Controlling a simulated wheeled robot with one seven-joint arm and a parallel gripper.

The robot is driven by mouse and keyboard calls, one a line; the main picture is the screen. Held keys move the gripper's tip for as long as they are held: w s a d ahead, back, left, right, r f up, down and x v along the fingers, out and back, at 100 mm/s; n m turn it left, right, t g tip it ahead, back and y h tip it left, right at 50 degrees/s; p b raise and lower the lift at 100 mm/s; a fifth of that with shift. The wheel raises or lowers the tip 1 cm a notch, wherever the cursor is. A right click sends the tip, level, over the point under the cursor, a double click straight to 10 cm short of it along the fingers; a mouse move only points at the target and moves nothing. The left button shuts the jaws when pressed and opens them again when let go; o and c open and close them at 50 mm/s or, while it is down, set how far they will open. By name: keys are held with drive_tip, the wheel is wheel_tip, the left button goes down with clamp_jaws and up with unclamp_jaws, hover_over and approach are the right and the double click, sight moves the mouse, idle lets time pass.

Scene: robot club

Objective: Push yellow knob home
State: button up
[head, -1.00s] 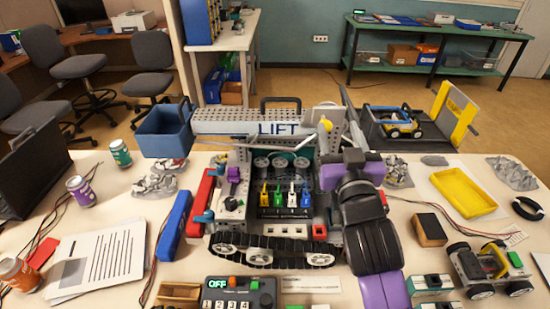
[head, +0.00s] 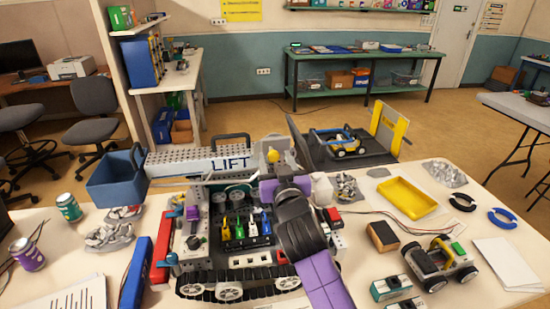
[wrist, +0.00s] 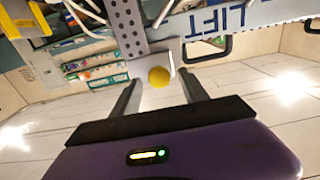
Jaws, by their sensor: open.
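The yellow knob (head: 273,156) is a small round ball at the right end of the grey LIFT beam (head: 195,163) on the tracked robot model. In the wrist view the yellow knob (wrist: 159,77) sits against a pale plate, centred ahead of my gripper (wrist: 160,92). The two dark fingers stand apart, one on each side of the knob's line, with nothing held. I cannot tell how large the gap to the knob is. In the head view my purple wrist is just below and right of the knob, and my fingers are hard to make out.
Coloured levers (head: 239,227) sit in the model below the beam. A blue bin (head: 117,180) stands at left. A yellow tray (head: 408,197) and a small wheeled car (head: 438,262) are at right. A dark platform with a yellow gate (head: 391,128) lies behind.

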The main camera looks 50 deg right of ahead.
drive_tip(key=shift+w+d, duration=0.1)
clamp_jaws()
idle(1.4)
